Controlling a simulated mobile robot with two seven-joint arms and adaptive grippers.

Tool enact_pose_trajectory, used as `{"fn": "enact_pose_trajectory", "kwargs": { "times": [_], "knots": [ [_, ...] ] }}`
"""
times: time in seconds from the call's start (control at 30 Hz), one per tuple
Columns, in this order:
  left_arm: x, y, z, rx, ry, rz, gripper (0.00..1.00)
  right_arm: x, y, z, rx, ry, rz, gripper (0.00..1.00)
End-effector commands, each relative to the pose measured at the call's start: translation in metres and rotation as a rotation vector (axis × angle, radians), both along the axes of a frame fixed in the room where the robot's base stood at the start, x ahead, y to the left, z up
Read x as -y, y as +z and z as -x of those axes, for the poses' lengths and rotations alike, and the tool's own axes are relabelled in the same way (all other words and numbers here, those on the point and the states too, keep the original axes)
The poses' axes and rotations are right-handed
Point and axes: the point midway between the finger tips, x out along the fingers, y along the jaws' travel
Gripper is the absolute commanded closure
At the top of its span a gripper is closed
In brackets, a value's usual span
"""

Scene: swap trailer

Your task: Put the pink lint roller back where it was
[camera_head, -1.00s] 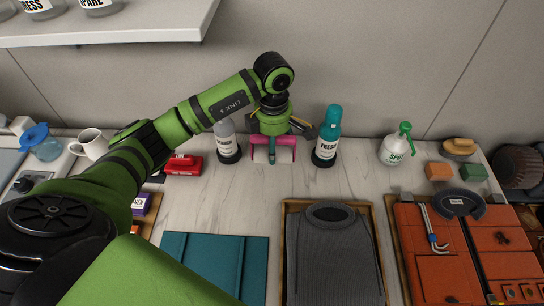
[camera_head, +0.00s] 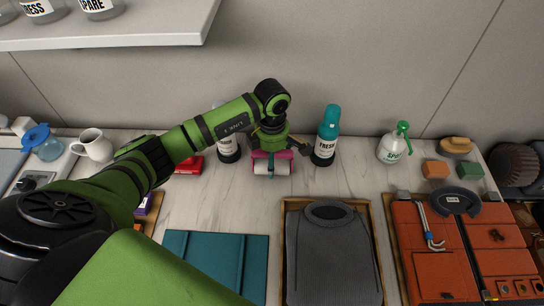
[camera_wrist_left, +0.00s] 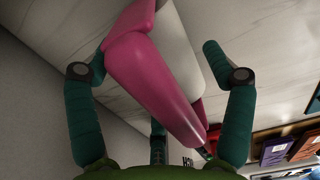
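The pink lint roller (camera_head: 272,167) is at the back middle of the counter, between two dark-based bottles. Its white roll faces me in the head view, and my left gripper (camera_head: 270,156) is right over it. In the left wrist view the pink handle (camera_wrist_left: 150,85) runs between the teal fingers of my left gripper (camera_wrist_left: 155,55). The handle lies close to the left finger, and a gap shows to the right finger, so the gripper looks open around it. Whether the roller touches the counter is hard to tell. My right gripper is in neither view.
A teal-topped bottle (camera_head: 327,137) stands just right of the roller, a grey bottle (camera_head: 228,147) just left. A red object (camera_head: 190,165) lies further left. A framed tray with a grey garment (camera_head: 334,260) and a teal folder (camera_head: 215,262) lie in front. Bare counter lies between.

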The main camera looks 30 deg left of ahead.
Motion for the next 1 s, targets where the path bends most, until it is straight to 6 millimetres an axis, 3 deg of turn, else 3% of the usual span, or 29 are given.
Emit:
{"fn": "enact_pose_trajectory", "kwargs": {
  "times": [0.37, 0.43, 0.8, 1.0],
  "knots": [
    [0.000, 0.007, 0.000, 0.000, 0.000, 0.000, 0.16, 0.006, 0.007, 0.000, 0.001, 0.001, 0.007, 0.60],
    [0.000, 0.011, -0.001, 0.004, -0.001, 0.000, 0.16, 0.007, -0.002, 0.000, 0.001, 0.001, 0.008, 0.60],
    [0.000, 0.088, -0.002, 0.006, -0.001, -0.001, 0.16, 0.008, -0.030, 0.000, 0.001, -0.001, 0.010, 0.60],
    [0.000, 0.115, -0.001, 0.002, 0.000, 0.000, 0.16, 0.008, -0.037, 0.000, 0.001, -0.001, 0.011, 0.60]
  ]
}}
